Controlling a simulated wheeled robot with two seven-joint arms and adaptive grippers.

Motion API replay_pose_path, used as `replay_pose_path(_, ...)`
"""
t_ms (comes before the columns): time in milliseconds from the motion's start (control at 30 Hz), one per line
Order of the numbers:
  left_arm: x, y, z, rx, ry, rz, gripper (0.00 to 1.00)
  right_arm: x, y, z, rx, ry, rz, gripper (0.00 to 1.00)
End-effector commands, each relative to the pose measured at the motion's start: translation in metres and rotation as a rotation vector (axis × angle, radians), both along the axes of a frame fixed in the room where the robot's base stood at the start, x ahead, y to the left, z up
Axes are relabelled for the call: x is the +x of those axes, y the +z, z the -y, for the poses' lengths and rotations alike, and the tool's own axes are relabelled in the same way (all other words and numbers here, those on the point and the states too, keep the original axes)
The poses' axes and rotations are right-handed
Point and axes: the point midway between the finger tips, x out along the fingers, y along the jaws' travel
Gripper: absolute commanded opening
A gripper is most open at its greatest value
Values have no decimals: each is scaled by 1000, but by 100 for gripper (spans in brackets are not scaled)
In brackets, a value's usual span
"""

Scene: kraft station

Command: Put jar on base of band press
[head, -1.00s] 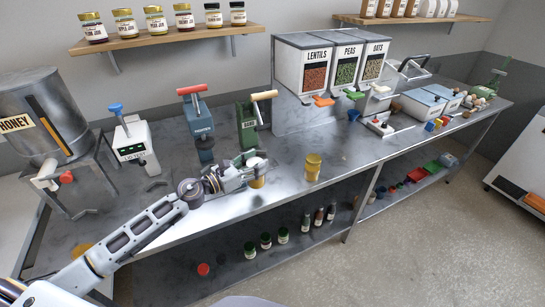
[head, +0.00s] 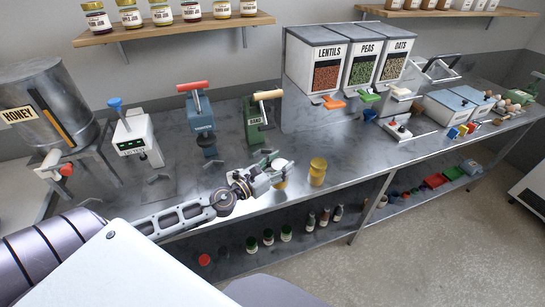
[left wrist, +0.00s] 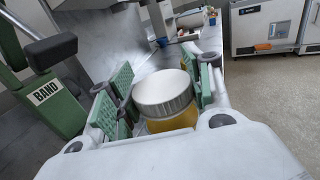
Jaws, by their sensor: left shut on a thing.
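The jar (left wrist: 166,100) has a silver-white lid and a honey-yellow body. My left gripper (head: 274,175) is shut on it, with green finger pads on both sides in the left wrist view (left wrist: 160,88). In the head view the jar (head: 281,183) is upright at the bench's front edge; whether it touches the bench I cannot tell. The green band press (head: 256,122), labelled BAND, stands just behind the gripper. It also shows at the left of the wrist view (left wrist: 47,100). Its base is partly hidden by the gripper in the head view. My right gripper is out of view.
A blue-grey press (head: 200,120) and a white lid tester (head: 135,140) stand left of the band press. Bins (head: 325,75) of lentils, peas and oats stand behind. Bare bench (head: 345,145) lies to the right.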

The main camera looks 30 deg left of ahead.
Motion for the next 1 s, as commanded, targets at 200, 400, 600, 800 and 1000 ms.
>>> replay_pose_path(200, -1, 1, -1, 0, 6, 3, 0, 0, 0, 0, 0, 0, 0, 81)
replay_pose_path(400, -1, 1, -1, 0, 6, 3, 0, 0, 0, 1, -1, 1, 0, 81)
replay_pose_path(600, 6, 1, -9, 1, 5, 4, 0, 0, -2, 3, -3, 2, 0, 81)
replay_pose_path(800, 25, 0, -30, 1, 6, 6, 0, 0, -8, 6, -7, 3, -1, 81)
replay_pose_path(1000, 46, 0, -55, -1, 8, 5, 0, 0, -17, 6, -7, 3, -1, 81)
